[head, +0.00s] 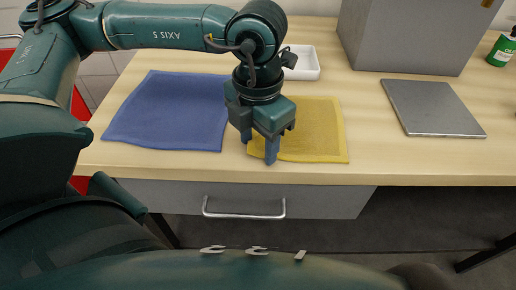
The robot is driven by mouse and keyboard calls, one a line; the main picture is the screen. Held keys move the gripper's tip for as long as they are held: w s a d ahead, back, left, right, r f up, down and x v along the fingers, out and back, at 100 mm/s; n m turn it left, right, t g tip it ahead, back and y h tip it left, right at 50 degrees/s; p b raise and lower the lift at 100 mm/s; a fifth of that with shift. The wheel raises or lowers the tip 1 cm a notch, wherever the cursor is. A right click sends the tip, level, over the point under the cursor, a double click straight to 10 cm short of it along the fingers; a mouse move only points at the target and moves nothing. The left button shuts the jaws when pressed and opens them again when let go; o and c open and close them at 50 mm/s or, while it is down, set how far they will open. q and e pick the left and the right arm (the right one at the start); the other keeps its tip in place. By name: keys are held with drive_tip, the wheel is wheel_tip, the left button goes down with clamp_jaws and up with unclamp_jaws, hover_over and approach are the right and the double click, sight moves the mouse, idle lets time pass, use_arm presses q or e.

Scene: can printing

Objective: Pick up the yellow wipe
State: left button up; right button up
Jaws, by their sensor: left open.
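The yellow wipe (318,130) lies flat on the wooden table, near its front edge. My left gripper (259,149) points down over the left part of the wipe, with its blue fingers apart and nothing seen between them. The gripper and wrist hide part of the wipe's left side. I cannot tell whether the fingertips touch the wipe. My right gripper is not in view.
A blue wipe (170,110) lies left of the yellow one. A white tray (305,64) stands behind my wrist. A grey box (405,35), a flat grey plate (433,108) and a green bottle (503,48) are on the right. A drawer (245,198) is below the table edge.

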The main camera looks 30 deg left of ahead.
use_arm(q)
drive_tip(key=c, duration=0.9)
